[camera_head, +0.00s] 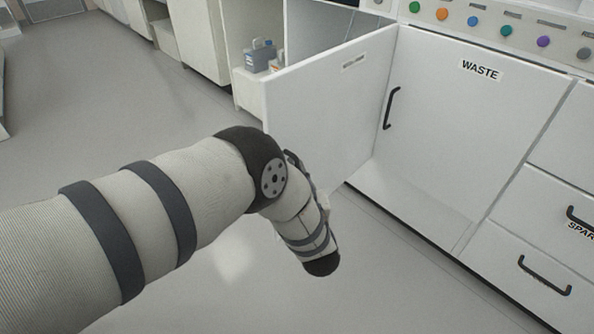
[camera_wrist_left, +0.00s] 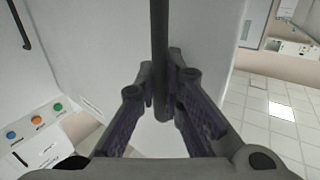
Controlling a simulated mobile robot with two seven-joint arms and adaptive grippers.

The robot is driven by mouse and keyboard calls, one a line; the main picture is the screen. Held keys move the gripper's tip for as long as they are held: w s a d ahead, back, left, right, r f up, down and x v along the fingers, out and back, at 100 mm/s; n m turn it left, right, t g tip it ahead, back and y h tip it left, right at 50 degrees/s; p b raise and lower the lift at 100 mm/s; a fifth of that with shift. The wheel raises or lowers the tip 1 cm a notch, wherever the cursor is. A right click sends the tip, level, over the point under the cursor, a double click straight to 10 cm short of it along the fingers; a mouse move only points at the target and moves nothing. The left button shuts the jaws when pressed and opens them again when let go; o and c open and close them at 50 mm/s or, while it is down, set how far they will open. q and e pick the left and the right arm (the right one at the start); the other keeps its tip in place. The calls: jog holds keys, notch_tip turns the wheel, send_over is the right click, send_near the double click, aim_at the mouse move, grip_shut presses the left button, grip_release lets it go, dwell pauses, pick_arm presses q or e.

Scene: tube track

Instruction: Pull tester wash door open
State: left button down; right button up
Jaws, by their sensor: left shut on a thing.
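A white door panel (camera_head: 335,100) stands swung out from the counter, hinged at its right edge beside the WASTE door. Its small label (camera_head: 353,62) is too small to read. My left arm crosses the head view and hides the door's lower part and the handle area. In the left wrist view, my left gripper (camera_wrist_left: 162,78) is shut on a dark bar handle (camera_wrist_left: 159,30) in front of the white door panel (camera_wrist_left: 190,25). My right gripper is not in view.
The WASTE door (camera_head: 460,130) is closed, with a black handle (camera_head: 391,108). Coloured knobs (camera_head: 442,14) line the counter front above it. Drawers (camera_head: 545,275) are at the right. A grey container (camera_head: 260,57) stands in an open compartment behind the door. The grey floor at left is clear.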

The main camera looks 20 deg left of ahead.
pick_arm(q)
jog(key=c, duration=1.7)
grip_release()
jog(key=shift+s+a+f, duration=0.15)
jog(key=shift+s, duration=0.1)
jog(key=shift+w, duration=0.1)
jog(key=v, duration=1.2)
